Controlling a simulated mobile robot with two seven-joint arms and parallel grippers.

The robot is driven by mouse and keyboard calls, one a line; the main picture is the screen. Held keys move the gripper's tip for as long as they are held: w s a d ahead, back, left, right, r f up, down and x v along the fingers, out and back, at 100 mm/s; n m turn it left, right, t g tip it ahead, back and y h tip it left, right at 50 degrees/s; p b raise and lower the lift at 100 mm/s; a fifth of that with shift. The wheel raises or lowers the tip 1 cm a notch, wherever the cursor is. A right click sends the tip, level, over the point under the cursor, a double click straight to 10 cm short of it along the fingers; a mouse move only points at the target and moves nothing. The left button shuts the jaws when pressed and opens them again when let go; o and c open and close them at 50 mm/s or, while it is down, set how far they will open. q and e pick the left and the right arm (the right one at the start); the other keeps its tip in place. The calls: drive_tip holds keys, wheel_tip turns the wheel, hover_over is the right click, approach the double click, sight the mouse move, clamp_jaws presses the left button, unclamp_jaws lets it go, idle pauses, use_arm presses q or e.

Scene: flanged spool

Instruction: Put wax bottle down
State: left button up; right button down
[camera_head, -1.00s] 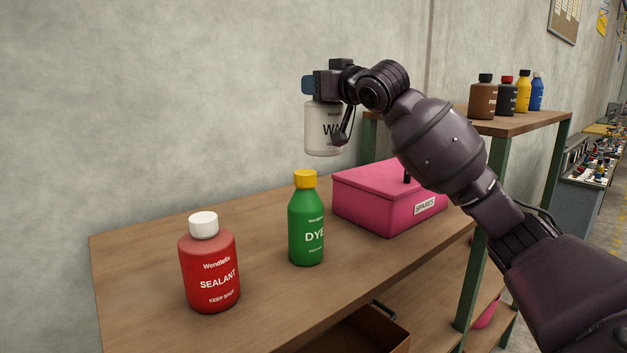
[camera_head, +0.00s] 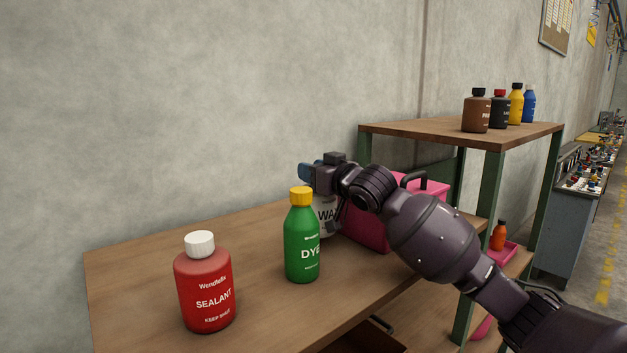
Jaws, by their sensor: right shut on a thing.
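My left gripper is not in view.
The green dye bottle (camera_head: 302,245) with a yellow cap stands close in front. The red sealant bottle (camera_head: 206,290) stands at front left. A pink box (camera_head: 368,228) is close on the right, partly behind my arm. A shelf (camera_head: 440,132) bears several bottles.

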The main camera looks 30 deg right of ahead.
drive_tip(key=shift+f, duration=1.1)
drive_tip(key=c, duration=0.7)
unclamp_jaws()
drive_tip(key=shift+f, duration=0.1)
drive_tip(key=shift+c, duration=0.2)
